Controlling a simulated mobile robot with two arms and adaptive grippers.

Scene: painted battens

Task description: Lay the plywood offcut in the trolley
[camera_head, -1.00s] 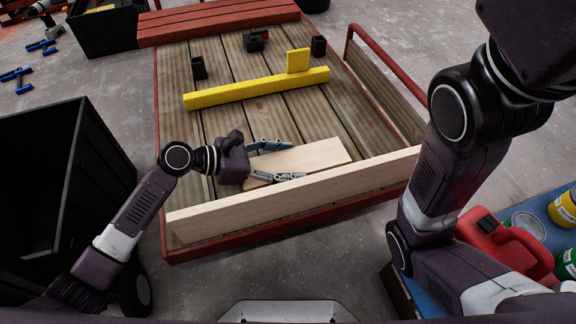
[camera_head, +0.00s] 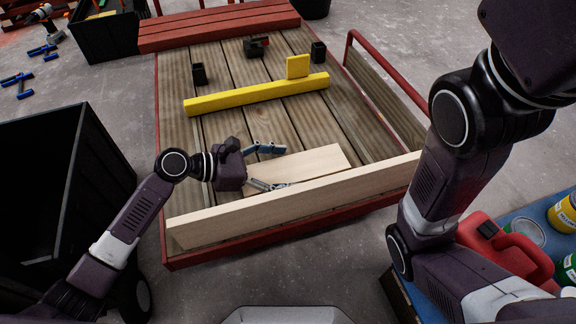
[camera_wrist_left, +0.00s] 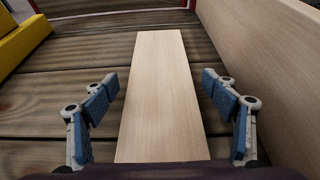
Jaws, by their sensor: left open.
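The plywood offcut (camera_head: 310,163) is a pale flat board lying on a red-framed plank deck (camera_head: 222,128). My left gripper (camera_head: 266,167) is open at the offcut's left end. In the left wrist view the offcut (camera_wrist_left: 160,55) runs lengthwise away between the two blue-padded fingers (camera_wrist_left: 160,90), with a gap on each side. A black open-topped container (camera_head: 98,152) stands left of the deck, with a wheel low at its near corner. It looks like the trolley, but I cannot be sure. My right arm enters from the right; its gripper is out of view.
A long pale board (camera_head: 300,202) stands on edge along the deck's near side, close to the offcut. A yellow batten (camera_head: 257,94) lies across the deck behind, with a small yellow block (camera_head: 298,67). A red can (camera_head: 505,250) and tins stand at lower right.

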